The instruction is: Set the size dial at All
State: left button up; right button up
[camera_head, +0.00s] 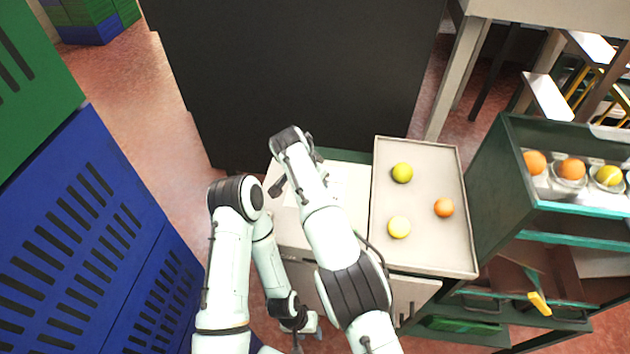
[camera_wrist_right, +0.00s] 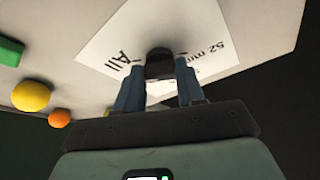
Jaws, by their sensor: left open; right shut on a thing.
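The size dial shows in the right wrist view as a dark knob (camera_wrist_right: 160,62) on a white printed sheet (camera_wrist_right: 98,50). The word "All" is printed left of the knob and "52 mm" right of it. My right gripper (camera_wrist_right: 160,80) is shut on the knob, one finger on each side. Which way the knob points cannot be made out. In the head view the sheet (camera_head: 345,185) lies on the pale worktop, and my right arm hides the knob. My left gripper (camera_head: 299,335) is open and low in front of the worktop, away from the dial.
A shallow tray (camera_head: 459,250) right of the sheet holds a green-yellow fruit (camera_head: 402,173), a yellow one (camera_head: 399,227) and an orange (camera_head: 444,207). A dark green machine (camera_head: 490,185) with fruit in cups stands at right. Blue crates (camera_head: 75,240) fill the left.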

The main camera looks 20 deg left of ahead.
jog(key=shift+m, duration=0.3)
jog(key=o, duration=1)
jog(key=shift+o, duration=0.2)
